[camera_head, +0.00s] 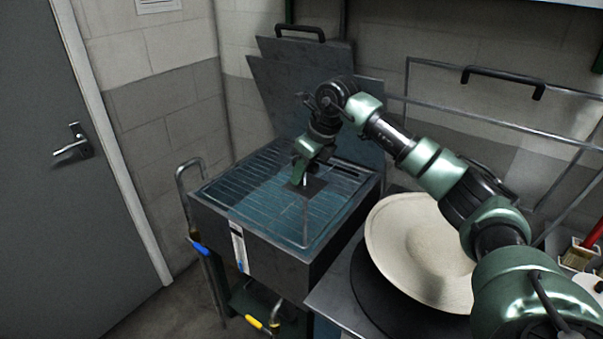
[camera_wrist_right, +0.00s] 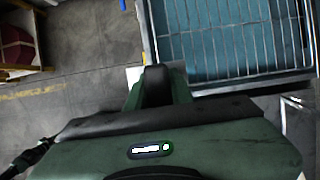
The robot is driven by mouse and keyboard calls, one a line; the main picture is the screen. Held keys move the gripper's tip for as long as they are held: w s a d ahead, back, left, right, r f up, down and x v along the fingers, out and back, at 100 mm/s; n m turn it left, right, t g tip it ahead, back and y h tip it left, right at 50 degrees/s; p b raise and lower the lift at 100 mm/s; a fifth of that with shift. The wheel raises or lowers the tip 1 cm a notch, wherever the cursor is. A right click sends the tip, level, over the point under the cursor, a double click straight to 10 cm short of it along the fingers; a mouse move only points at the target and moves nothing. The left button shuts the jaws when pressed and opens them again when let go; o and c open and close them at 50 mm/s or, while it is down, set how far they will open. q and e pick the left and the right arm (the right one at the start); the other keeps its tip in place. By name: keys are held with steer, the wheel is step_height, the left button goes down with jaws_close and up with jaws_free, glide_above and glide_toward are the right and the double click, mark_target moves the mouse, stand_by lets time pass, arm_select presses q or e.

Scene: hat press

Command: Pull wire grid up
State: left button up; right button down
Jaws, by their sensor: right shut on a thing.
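The wire grid (camera_head: 255,185) is a thin metal rack lying level in the top of a dark tank (camera_head: 280,262) of blue-green water. It also shows at the upper right of the right wrist view (camera_wrist_right: 236,42). My right gripper (camera_head: 304,182) reaches down over the middle of the grid and is shut on it. A small dark patch shows around its fingertips. The exact grip point is hard to see, and the fingertips are mostly hidden in the wrist view. My left gripper is not in view.
The tank's raised lid (camera_head: 318,95) stands behind it. A pale felt hat (camera_head: 425,245) sits on a round dark base to the right. A metal frame with a black handle (camera_head: 503,78) stands behind my arm. A grey door (camera_head: 75,190) is at left.

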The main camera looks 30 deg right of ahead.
steer(key=shift+w+r, duration=0.15)
steer(key=shift+r, duration=0.3)
steer(key=c, duration=1.4)
jaws_free()
steer(key=shift+o, duration=0.8)
steer(key=shift+f, duration=0.1)
steer(key=b+v, duration=0.1)
steer(key=v, duration=0.7)
steer(key=shift+b, duration=0.4)
steer(key=shift+f, duration=0.1)
